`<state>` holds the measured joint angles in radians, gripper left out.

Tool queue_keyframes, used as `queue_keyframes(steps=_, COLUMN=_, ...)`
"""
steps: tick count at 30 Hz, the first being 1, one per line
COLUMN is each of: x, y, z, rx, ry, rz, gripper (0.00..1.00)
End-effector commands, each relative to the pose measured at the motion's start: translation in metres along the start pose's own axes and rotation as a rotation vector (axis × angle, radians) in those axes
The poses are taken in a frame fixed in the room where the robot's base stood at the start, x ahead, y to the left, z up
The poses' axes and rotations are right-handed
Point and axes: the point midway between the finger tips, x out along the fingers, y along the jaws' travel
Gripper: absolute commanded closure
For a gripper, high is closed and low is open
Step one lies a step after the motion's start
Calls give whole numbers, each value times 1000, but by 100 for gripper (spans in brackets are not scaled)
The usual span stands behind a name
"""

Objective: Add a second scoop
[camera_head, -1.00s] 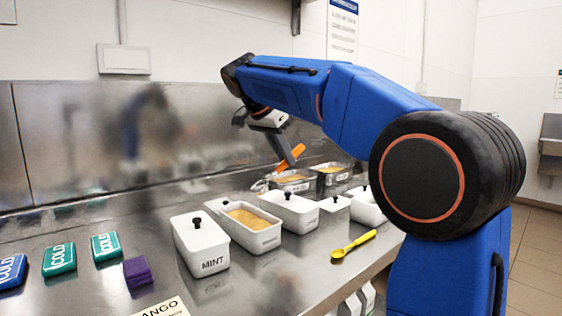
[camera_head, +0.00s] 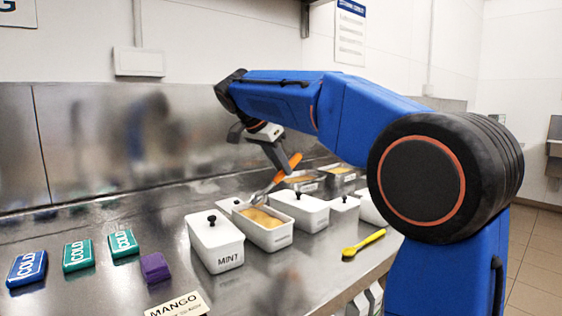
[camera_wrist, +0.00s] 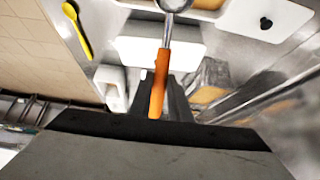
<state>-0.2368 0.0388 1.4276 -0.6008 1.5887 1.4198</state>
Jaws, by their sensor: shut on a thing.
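My gripper (camera_head: 278,160) is shut on the orange handle of a metal scoop (camera_head: 290,167). The scoop's metal end slants down to the left, at the open white tub (camera_head: 275,238) with yellow-orange contents. I cannot tell whether it touches the contents, or whether it carries any. In the wrist view the orange handle of the scoop (camera_wrist: 160,78) stands between my fingers. Its metal head is at the top edge, partly cut off, over a white tub with orange contents.
A lidded MINT tub (camera_head: 215,243) stands left of the open tub, and another lidded tub (camera_head: 299,210) right. Steel pans (camera_head: 304,183) stand behind. A yellow spoon (camera_head: 363,243) lies in front. Cold packs (camera_head: 78,255), a purple block (camera_head: 155,267) and a MANGO card (camera_head: 177,306) lie left.

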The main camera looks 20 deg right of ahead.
Motion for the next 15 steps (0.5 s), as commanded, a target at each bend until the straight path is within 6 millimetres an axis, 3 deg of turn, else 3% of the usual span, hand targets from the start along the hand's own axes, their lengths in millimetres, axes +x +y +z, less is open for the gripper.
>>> queue_keyframes(steps=15, x=24, y=0, z=18, rx=-1, ry=0, rz=1, gripper=100)
